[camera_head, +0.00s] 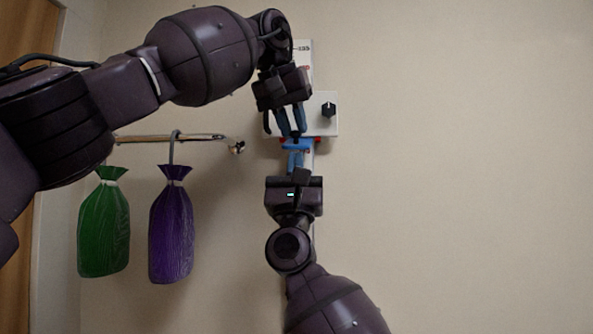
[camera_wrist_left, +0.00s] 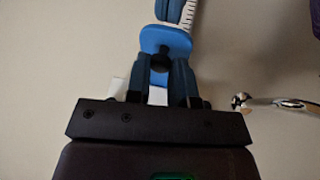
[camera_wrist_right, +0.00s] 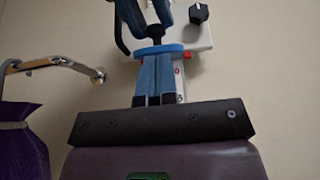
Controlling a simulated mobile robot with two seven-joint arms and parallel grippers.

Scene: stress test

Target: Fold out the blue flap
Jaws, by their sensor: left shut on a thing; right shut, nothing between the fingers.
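The blue flap (camera_head: 304,144) sits on a white vertical scale (camera_head: 305,50) on the wall. It also shows in the left wrist view (camera_wrist_left: 180,38) and the right wrist view (camera_wrist_right: 174,48). A small black knob (camera_wrist_left: 161,60) stands at the flap. My left gripper (camera_head: 296,133) comes from above, and its fingers are shut on this knob. My right gripper (camera_head: 296,155) comes from below, shut and empty. Its fingertips are close under the flap; I cannot tell whether they touch it. The fingers and arms hide part of the flap and scale.
A white box with a black dial (camera_head: 328,110) is right of the left gripper. A metal rail (camera_head: 170,138) at left carries a green bag (camera_head: 104,225) and a purple bag (camera_head: 171,230). The wall at right is bare.

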